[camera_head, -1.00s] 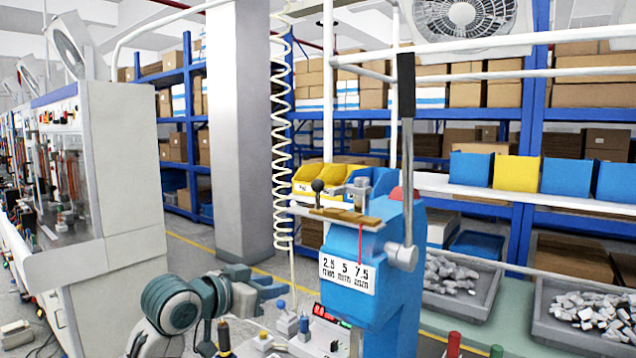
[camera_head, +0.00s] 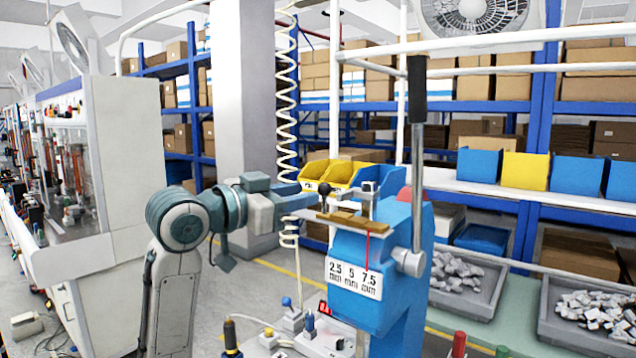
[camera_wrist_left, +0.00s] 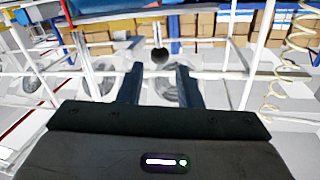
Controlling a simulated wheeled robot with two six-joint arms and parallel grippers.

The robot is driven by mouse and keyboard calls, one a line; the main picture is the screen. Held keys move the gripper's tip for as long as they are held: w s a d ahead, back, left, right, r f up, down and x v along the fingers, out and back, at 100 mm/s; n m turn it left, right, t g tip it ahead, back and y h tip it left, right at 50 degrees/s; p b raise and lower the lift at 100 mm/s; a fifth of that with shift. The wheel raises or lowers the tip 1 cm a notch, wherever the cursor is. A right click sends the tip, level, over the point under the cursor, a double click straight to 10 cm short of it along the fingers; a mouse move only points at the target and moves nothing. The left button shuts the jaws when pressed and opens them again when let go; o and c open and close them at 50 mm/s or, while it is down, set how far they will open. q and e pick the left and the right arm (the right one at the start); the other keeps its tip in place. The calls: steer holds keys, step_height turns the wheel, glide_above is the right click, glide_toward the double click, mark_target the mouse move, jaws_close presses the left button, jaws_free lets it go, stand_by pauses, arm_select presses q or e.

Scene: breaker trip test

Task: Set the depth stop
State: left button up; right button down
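The blue press (camera_head: 375,285) stands at centre right. Its white scale plate (camera_head: 354,278) reads 2.5, 5 and 7.5 mm. A thin red pointer (camera_head: 367,252) hangs above the plate, over the 7.5 mark. A brown slider bar (camera_head: 345,219) lies on top. A black ball knob (camera_head: 324,188) stands upright at its left end. My left gripper (camera_head: 312,195) is level with the knob, at its left. In the left wrist view, my left gripper's fingers (camera_wrist_left: 160,72) are apart and the knob (camera_wrist_left: 160,55) appears centred just past their tips; contact is not visible. My right gripper is out of view.
The press's long lever (camera_head: 418,150) rises upright at the right. Yellow and blue bins (camera_head: 345,175) sit behind the knob. A bench with small switches (camera_head: 300,325) lies below my left arm. Grey trays of white parts (camera_head: 468,285) stand at the right.

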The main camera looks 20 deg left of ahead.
mark_target(319, 190)
arm_select(q)
steer(key=p+x, duration=0.1)
steer(key=x, duration=0.2)
steer(key=shift+w+d+r, duration=0.15)
steer(key=shift+w+d, duration=0.1)
steer(key=shift+w+d+p, duration=0.3)
steer(key=shift+w+d, duration=0.05)
steer(key=shift+w, duration=0.25)
steer(key=shift+c, duration=0.4)
steer(key=shift+a, duration=0.1)
jaws_close()
